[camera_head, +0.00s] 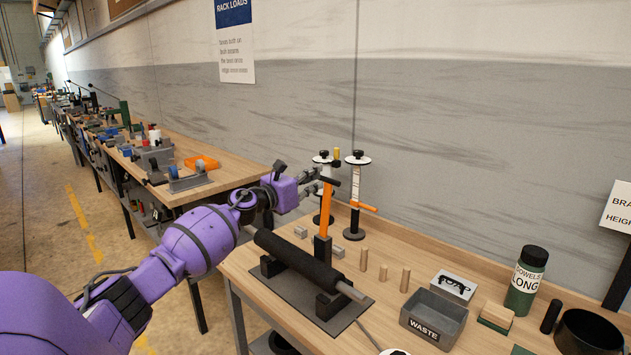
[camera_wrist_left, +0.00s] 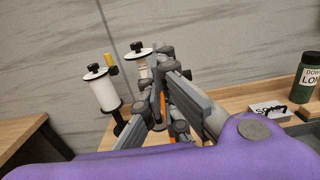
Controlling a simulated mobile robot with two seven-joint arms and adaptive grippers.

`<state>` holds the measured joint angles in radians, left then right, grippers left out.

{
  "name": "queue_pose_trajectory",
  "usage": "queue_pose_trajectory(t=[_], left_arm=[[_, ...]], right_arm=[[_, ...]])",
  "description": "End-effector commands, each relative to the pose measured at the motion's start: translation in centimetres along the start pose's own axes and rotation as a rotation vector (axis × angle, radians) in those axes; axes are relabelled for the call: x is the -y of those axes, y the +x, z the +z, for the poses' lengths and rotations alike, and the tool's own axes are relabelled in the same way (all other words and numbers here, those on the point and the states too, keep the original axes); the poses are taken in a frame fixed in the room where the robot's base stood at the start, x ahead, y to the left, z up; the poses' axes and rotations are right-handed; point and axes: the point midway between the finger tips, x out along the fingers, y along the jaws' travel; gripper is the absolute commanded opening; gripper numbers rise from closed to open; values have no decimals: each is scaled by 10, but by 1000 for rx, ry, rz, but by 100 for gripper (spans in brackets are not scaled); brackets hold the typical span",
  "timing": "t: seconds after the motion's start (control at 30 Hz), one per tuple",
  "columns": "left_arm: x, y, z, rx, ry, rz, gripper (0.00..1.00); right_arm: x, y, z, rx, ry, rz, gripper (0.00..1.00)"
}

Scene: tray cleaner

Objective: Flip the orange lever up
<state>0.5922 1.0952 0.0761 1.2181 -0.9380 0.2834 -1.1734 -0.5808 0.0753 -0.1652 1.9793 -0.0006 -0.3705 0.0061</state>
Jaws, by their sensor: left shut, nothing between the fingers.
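The orange lever (camera_head: 326,212) stands nearly upright from a black block behind a dark padded roller (camera_head: 295,260), with a black crossbar at its top. A second orange bar (camera_head: 362,207) lies level just right of it, beside a white spool post. My left gripper (camera_head: 316,180) is shut and empty, at the left of the lever's upper end, close to the black crossbar; I cannot tell if they touch. In the left wrist view a bit of orange (camera_wrist_left: 163,105) shows between the gripper parts (camera_wrist_left: 162,115), which hide most of the lever. My right gripper is not in view.
White spools on posts (camera_head: 354,190) stand behind the lever by the wall. Small wooden pegs (camera_head: 383,272), a grey waste bin (camera_head: 434,317) and a green canister (camera_head: 526,282) are on the bench to the right. Another cluttered bench (camera_head: 225,172) is at the left.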

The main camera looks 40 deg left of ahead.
Motion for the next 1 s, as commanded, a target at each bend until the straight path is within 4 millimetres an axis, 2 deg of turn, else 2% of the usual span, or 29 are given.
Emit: queue_pose_trajectory(t=[0.2, 0.43, 0.63, 1.0], left_arm=[[-1, -20, 48, 2, 9, -2, 0], [-1, -37, 82, 1, 3, -2, 0], [0, -42, 94, 0, 0, -2, 0], [0, -43, 95, 1, -1, -2, 0]], right_arm=[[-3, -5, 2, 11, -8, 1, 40], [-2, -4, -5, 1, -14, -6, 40], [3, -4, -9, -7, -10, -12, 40], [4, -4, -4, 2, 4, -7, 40]])
